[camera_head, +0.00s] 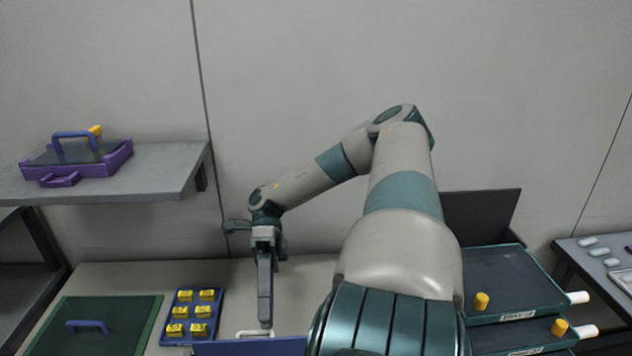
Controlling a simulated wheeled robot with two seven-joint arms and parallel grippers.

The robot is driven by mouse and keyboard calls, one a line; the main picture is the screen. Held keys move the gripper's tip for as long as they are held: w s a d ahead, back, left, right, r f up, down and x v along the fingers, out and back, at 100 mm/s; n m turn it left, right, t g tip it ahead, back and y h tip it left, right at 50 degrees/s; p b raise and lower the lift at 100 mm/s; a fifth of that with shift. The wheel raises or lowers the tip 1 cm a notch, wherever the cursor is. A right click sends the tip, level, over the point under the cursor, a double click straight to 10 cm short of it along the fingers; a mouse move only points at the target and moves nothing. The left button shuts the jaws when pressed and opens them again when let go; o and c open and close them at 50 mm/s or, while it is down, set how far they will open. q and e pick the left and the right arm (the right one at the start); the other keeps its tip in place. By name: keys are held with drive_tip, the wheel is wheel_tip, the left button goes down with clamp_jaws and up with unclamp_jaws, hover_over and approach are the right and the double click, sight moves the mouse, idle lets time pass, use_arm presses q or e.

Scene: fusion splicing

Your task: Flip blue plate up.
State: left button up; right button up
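A blue plate (250,347) shows only as a strip at the bottom edge of the head view, left of my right arm. The rest of it is cut off by the frame. My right gripper (265,322) points down just above and behind this strip, by a small white handle-like bar (255,333). Its fingers appear edge-on as one dark upright piece, so I cannot tell whether they are apart or touch the bar. My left gripper is not in view.
A blue tray (218,303) with several yellow blocks lies left of the gripper. Further left is a green panel (120,309) with a blue handle. A purple case (116,160) sits on the wall shelf. Dark green trays (515,280) stand right of my arm.

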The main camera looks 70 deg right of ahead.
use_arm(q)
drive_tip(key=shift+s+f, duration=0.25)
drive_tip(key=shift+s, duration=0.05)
use_arm(e)
drive_tip(key=s+r, duration=0.6)
drive_tip(key=s, duration=0.4)
drive_tip(key=shift+d, duration=0.35)
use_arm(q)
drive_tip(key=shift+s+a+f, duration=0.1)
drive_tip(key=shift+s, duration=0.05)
